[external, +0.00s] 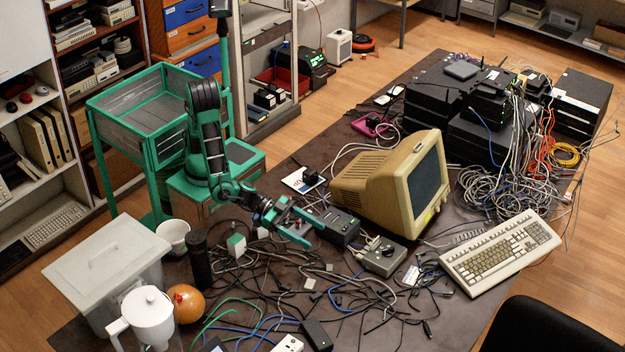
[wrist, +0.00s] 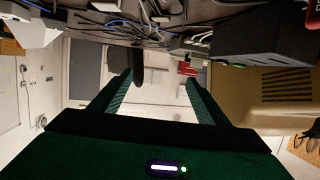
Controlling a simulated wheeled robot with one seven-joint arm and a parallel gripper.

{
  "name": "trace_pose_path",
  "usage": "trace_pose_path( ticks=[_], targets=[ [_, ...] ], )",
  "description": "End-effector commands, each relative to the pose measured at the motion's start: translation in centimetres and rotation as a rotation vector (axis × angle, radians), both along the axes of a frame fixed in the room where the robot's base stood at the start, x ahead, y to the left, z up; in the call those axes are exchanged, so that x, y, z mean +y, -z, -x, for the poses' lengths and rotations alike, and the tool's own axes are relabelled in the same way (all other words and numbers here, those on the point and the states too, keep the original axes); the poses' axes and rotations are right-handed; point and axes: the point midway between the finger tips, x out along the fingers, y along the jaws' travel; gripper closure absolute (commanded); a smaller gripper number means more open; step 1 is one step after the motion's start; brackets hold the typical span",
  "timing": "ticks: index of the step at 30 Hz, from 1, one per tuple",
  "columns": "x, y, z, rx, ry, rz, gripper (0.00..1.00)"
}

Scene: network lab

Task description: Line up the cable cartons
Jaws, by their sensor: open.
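My gripper (external: 312,233) is open and empty, low over the cluttered dark table, in front of the beige monitor. In the wrist view its two green fingers (wrist: 158,80) stand wide apart with nothing between them. I cannot make out any box that is clearly a cable carton. A small white and green box (external: 236,245) stands on the table left of my gripper, beside a black cylinder; I cannot tell if it is one. Loose cables (external: 270,285) lie across the table below and in front of my gripper.
The beige monitor (external: 372,185), a dark grey box (external: 338,228) and a grey switch box (external: 384,256) crowd the gripper's right. A keyboard (external: 500,252) lies at the right. A white jug (external: 148,318), an orange ball (external: 186,303) and a lidded bin (external: 105,262) fill the left end.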

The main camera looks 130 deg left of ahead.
Motion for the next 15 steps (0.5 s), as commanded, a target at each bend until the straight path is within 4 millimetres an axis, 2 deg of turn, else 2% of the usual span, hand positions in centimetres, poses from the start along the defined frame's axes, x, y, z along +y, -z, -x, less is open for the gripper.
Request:
trace_pose_path(
  ticks=[3,15],
  targets=[
    [0.1,1.9,0.0,0.004,0.0,-0.005,0.31],
    [0.0,7.2,0.0,0.003,0.001,-0.003,0.31]
  ],
)
